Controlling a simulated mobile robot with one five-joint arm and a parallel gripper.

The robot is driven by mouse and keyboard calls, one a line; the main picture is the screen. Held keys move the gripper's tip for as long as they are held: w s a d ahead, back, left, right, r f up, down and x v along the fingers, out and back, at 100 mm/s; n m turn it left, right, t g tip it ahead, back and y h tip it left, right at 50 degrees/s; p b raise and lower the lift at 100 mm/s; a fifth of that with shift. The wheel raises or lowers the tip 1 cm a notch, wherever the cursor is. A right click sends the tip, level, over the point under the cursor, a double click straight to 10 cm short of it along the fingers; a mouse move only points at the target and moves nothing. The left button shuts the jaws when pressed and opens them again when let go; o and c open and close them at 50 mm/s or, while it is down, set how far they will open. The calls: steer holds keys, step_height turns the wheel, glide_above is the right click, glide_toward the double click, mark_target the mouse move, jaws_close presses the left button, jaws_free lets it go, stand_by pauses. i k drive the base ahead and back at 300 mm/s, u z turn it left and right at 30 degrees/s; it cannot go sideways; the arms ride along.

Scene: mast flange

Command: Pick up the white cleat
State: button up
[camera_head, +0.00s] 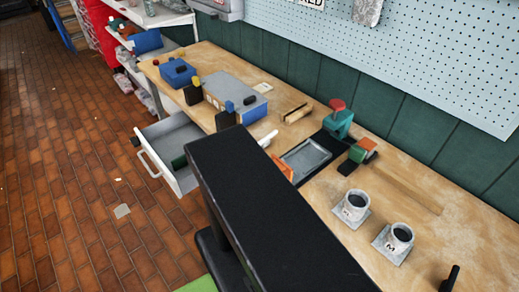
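A small white piece (268,138) lies on the wooden bench, just past the upper end of my large black body part. It may be the white cleat, but it is too small and too partly covered to be sure. An orange piece (283,168) shows just below it, beside a grey tray. My gripper does not show in this view. My black body part fills the lower middle and hides part of the bench and its front edge.
The bench (410,205) runs along a pegboard wall. An open drawer (178,143) juts out at the left. A grey-blue box (236,92), a teal-and-red tool (338,118), a grey tray (305,158) and two mugs on coasters (355,205) (398,238) stand on it.

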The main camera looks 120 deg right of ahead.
mark_target(265, 142)
steer(key=z, duration=0.05)
steer(key=i, duration=0.4)
steer(key=z, duration=4.45)
steer(key=k, duration=0.6)
steer(key=u, duration=0.2)
steer(key=i, duration=0.75)
steer(key=u, duration=0.75)
steer(key=i, duration=0.65)
steer(key=u, duration=0.35)
